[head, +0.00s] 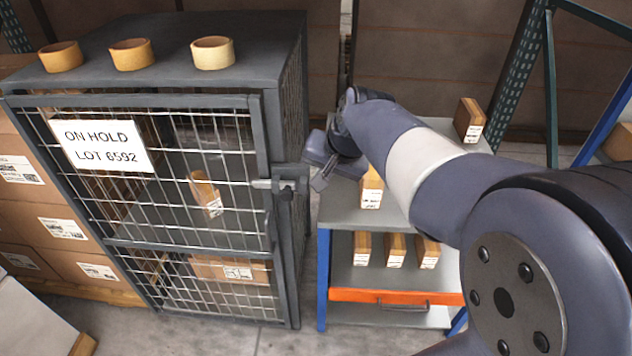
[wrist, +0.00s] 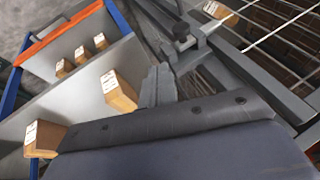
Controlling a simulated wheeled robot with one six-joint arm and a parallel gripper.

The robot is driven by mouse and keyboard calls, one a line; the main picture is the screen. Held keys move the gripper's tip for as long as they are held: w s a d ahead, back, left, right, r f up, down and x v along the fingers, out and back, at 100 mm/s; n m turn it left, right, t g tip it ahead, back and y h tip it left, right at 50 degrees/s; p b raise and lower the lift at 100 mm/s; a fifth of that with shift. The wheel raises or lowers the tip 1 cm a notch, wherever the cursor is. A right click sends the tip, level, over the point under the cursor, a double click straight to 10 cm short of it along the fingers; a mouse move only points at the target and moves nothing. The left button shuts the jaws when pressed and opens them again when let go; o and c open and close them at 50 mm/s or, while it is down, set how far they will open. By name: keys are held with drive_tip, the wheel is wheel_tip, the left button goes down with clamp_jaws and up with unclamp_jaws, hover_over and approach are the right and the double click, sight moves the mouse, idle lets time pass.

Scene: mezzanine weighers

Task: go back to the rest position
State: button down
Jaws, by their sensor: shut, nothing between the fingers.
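My gripper (head: 320,182) is in the middle of the head view, shut and empty, in front of the gap between the wire cage (head: 285,200) and the shelf unit (head: 324,270). Its fingers point down and to the left, near the cage's door latch (head: 275,184). In the wrist view my shut gripper (wrist: 158,82) shows at the centre, with the cage bars to its right. My arm reaches in from the right and hides part of the shelf unit's top.
Tape rolls (head: 131,54) stand on the cage top. A sign (head: 100,146) reading "ON HOLD LOT 6592" hangs on the closed-looking door. A carton (head: 205,194) is inside. Small boxes (head: 395,250) stand on the shelves, one box (head: 371,188) close to my gripper. Stacked cartons (head: 40,220) are left.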

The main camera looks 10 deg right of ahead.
drive_tip(key=shift+v, duration=1.5)
